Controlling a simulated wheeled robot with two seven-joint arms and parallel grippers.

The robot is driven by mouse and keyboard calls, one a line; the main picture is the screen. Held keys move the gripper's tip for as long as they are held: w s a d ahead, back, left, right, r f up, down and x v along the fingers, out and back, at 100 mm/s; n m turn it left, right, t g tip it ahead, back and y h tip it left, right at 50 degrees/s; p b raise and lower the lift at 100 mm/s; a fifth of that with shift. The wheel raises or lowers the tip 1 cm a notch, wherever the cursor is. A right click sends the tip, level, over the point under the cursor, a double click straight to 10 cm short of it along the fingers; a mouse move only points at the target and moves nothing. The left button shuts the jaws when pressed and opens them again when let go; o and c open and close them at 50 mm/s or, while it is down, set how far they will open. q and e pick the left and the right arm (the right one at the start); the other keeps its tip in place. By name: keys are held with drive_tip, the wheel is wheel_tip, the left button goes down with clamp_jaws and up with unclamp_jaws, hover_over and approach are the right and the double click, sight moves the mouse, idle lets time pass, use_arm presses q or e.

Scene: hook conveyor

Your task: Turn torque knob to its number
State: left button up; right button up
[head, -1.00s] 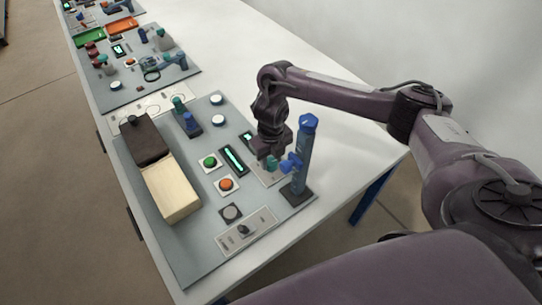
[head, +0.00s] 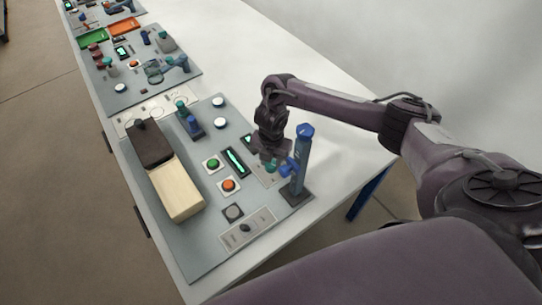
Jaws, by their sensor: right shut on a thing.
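My right gripper (head: 271,158) points down over the right side of the near grey panel (head: 193,248). It is shut on a small teal knob (head: 271,166), which is mostly hidden by the fingers. I take this to be the torque knob; its mark and scale cannot be read. A blue upright post (head: 301,160) on a dark base stands just right of the gripper, with a blue side piece close to the fingers. A dark display with a green lit strip (head: 236,162) lies left of the gripper; no number is legible. My left gripper is not in view.
A dark and cream block (head: 172,190) lies along the panel's left side. A small lever plate (head: 246,229) is at the front.

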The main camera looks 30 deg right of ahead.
drive_tip(key=m+p, duration=0.3)
drive_tip(key=m, duration=0.2)
drive_tip(key=shift+r+m+p, duration=0.2)
drive_tip(key=shift+m+p, duration=0.1)
drive_tip(key=shift+p, duration=0.1)
drive_tip(key=shift+f+m+p, duration=0.1)
drive_tip(key=shift+m+p, duration=1.2)
drive_tip(key=shift+m, duration=0.7)
drive_tip(key=o, duration=1)
wheel_tip(320, 180, up, 8)
drive_tip(key=shift+f, duration=0.15)
